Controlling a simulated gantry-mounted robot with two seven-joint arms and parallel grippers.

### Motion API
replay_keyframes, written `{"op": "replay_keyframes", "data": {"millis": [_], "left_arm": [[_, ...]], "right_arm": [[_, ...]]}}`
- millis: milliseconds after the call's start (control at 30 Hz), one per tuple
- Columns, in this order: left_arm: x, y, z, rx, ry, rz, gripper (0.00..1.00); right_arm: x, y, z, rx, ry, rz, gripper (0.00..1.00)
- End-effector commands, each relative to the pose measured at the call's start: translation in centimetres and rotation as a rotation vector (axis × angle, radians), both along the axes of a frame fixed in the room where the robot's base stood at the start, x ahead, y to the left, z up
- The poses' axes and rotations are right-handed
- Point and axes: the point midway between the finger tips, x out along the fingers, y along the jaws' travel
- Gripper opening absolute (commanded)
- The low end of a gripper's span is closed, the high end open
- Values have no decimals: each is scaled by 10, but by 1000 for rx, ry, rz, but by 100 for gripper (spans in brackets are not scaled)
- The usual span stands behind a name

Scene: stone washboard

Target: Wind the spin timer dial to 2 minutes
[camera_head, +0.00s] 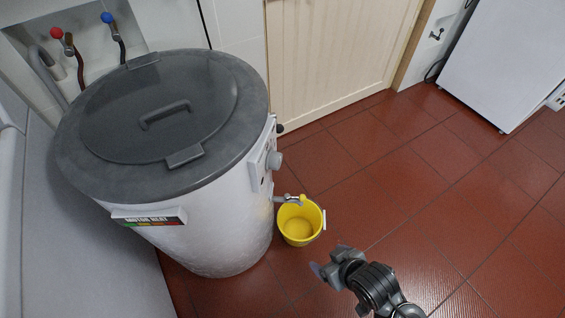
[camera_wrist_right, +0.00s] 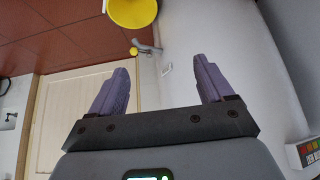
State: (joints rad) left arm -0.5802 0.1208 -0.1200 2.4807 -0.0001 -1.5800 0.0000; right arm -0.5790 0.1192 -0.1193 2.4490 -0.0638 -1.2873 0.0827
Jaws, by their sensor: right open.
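A white drum-shaped machine (camera_head: 215,225) with a dark grey lid stands at the left in the head view. A control panel (camera_head: 257,172) on its right side carries a round grey knob (camera_head: 274,160), seen edge-on, which looks like the timer dial. Its markings and setting cannot be read. My right gripper (camera_head: 318,268) is low and to the right of the machine, apart from it. In the right wrist view the gripper (camera_wrist_right: 158,82) has its two purple-grey fingers wide apart with nothing between them. The dial cannot be made out there. My left gripper is not in view.
A yellow bucket (camera_head: 300,222) stands on the red tiled floor under the machine's tap (camera_head: 287,199), close to my right gripper. A smaller dark knob (camera_head: 280,128) sits above the grey one. A cream door (camera_head: 335,55) is behind. Floor at the right is clear.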

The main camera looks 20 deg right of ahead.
Motion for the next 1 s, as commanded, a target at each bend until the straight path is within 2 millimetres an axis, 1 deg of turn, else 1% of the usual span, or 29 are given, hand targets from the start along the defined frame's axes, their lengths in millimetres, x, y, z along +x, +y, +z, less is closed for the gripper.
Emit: {"op": "replay_keyframes", "data": {"millis": [33,100,233,300,400,500,567,633,667,733,800,867,900,1000], "left_arm": [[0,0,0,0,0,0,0],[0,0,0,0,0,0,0],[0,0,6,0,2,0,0],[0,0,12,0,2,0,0],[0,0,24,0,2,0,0],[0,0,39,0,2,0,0],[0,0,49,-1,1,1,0],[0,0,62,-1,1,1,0],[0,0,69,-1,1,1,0],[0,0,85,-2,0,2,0],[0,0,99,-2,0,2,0],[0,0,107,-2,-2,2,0],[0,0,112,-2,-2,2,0],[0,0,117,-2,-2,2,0]], "right_arm": [[10,7,-7,19,-57,19,81],[24,19,-18,53,-144,56,81],[47,43,-34,148,-308,157,81],[57,54,-39,215,-388,218,81],[67,67,-42,333,-489,304,81],[75,68,-38,467,-571,383,81],[80,61,-32,551,-612,420,81],[88,47,-20,645,-651,454,81],[94,38,-13,681,-668,465,81],[109,11,6,741,-696,484,81],[130,-17,25,748,-709,494,81],[148,-36,38,719,-711,499,81],[161,-45,49,697,-725,503,81],[181,-54,76,667,-763,524,81]]}}
